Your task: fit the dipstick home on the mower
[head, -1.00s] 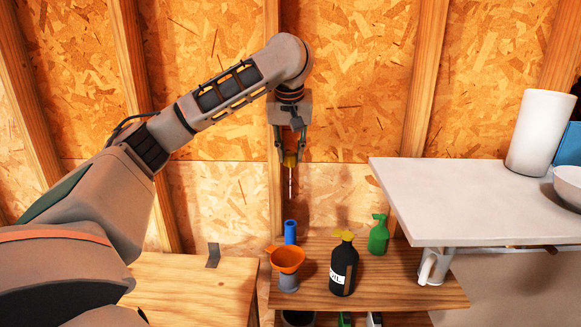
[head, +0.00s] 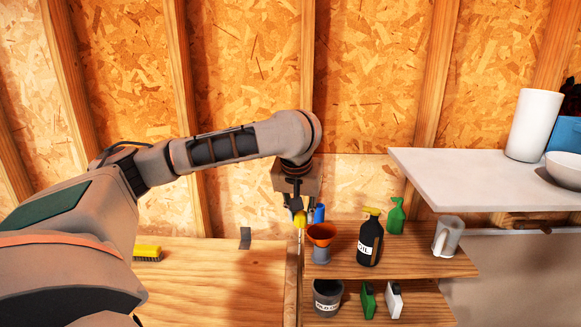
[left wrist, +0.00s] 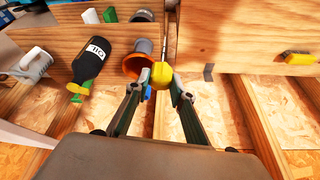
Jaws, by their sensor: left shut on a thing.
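My left gripper (head: 298,205) is shut on the dipstick's yellow handle (head: 300,218). The dipstick points down, and part of its thin rod shows below the handle, just left of the orange funnel (head: 321,234). In the left wrist view the yellow handle (left wrist: 162,74) sits between the fingertips of the left gripper (left wrist: 160,86), and the thin rod runs away from it past the wooden shelf edge. I cannot tell whether the rod touches anything. The mower is not visible in either view. My right gripper is not in view.
A wooden shelf (head: 430,262) holds the funnel, a black oil bottle (head: 370,240), a green spray bottle (head: 396,215) and a grey mug (head: 447,236). A white-topped counter (head: 470,180) stands at right. A wooden bench (head: 205,280) with a yellow brush (head: 147,252) has free room.

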